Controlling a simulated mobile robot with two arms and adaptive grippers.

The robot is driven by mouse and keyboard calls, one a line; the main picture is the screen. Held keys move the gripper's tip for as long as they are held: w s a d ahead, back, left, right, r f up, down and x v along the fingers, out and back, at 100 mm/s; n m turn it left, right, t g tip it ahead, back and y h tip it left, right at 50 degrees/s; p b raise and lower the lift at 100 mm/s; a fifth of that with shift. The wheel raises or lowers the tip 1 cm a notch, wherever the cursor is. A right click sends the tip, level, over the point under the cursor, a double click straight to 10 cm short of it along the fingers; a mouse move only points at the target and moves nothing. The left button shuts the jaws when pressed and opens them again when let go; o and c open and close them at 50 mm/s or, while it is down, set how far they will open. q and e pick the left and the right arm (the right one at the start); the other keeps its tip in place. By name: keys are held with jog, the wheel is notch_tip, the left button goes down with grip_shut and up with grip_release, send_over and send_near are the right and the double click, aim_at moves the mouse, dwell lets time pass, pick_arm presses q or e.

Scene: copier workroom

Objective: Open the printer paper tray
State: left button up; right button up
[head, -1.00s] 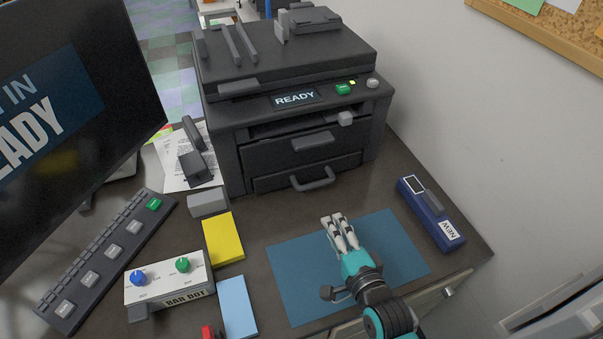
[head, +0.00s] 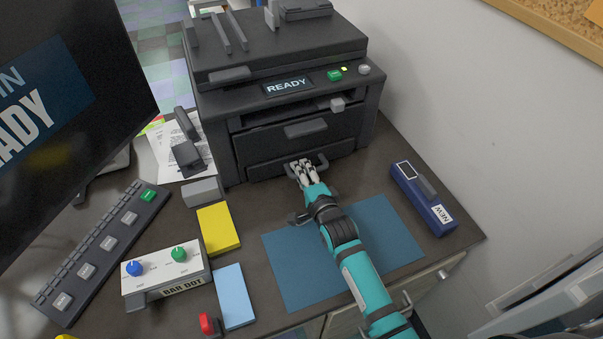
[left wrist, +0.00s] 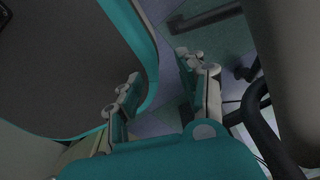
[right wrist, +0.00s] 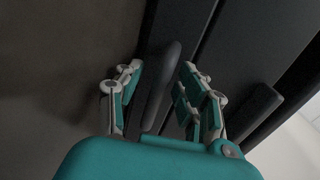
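The dark printer (head: 290,100) stands at the back of the desk, its screen reading READY. Its lower paper tray (head: 262,170) looks closed, with a grey bar handle (head: 320,160) on its front. My right gripper (head: 301,168) is at the left part of this handle. In the right wrist view the open fingers (right wrist: 158,80) stand on either side of the dark handle bar (right wrist: 165,85), with gaps visible, so they do not grip it. My left gripper (left wrist: 160,85) is open and empty in the left wrist view, away from the printer; the head view does not show it.
A blue mat (head: 300,270) lies under my right arm. A blue box marked NEW (head: 424,200) lies to the right. Yellow (head: 218,228) and light blue (head: 235,296) pads, a knob box (head: 165,270) and a keyboard (head: 100,250) are on the left.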

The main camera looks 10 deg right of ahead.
jog(key=shift+w, duration=0.25)
grip_shut()
jog(key=shift+s+f, duration=0.1)
jog(key=shift+f, duration=0.05)
